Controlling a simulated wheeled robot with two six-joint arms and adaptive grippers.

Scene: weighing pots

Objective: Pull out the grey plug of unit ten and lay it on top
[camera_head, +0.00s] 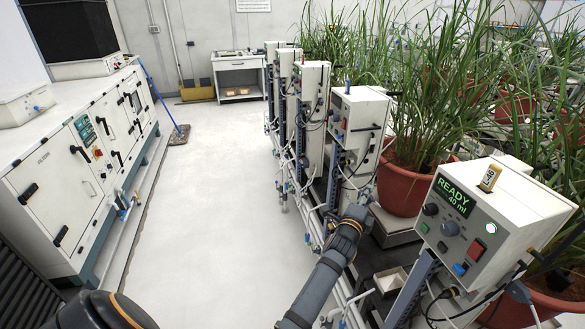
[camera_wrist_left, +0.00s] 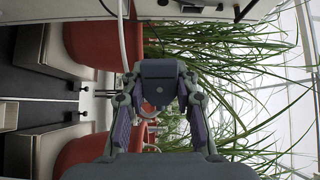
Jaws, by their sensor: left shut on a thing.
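My left gripper (camera_head: 368,198) reaches in low between the front unit (camera_head: 486,222), whose screen reads READY 40 ml, and the second unit (camera_head: 356,120). In the left wrist view my left gripper (camera_wrist_left: 160,88) is shut on a dark grey block, which looks like the grey plug (camera_wrist_left: 160,82), held between the fingertips. In the head view the plug is too small or hidden to tell. A pale cable (camera_wrist_left: 127,35) runs down close to the fingers. I cannot read which unit is number ten. My right gripper is not in view.
Red pots (camera_head: 402,187) with tall grass stand beside the units. More units recede in a row behind.

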